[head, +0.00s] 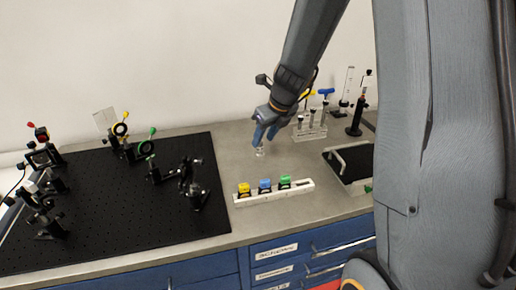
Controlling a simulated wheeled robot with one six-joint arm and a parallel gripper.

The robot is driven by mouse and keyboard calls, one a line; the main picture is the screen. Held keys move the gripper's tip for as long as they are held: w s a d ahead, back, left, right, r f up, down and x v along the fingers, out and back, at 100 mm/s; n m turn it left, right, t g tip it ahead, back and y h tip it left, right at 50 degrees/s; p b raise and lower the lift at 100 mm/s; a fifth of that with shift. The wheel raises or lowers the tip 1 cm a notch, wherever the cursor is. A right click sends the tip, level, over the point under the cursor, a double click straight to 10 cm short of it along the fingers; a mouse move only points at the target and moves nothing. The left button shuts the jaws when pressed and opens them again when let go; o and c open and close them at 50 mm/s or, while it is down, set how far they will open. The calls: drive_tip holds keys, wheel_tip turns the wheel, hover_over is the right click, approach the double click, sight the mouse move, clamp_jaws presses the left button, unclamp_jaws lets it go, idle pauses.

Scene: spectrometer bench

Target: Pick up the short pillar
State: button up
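My gripper (263,143) points down over the grey bench top, between the black breadboard and the clear rack. Its blue fingers show from the side, and the gap between them is hard to judge. A small pale, shiny piece (260,152), which may be the short pillar, shows right at or just below the fingertips. I cannot tell whether it is held or stands on the bench. Posts also stand in the clear rack (310,133) to the right of the gripper; which of them is short is too small to tell.
A white holder (306,193) with yellow, blue and green pieces lies in front of the gripper. The black breadboard (110,215) with several optic mounts fills the left. A black tray (352,164) and a dark stand (356,122) are at right. Bare bench surrounds the gripper.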

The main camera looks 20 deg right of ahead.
sight(260, 148)
drive_tip(key=shift+a+x, duration=0.15)
drive_tip(key=shift+x, duration=0.8)
drive_tip(key=shift+a+x, duration=0.1)
drive_tip(key=shift+x, duration=0.85)
drive_tip(key=shift+r, duration=0.1)
clamp_jaws()
drive_tip(key=shift+r, duration=0.1)
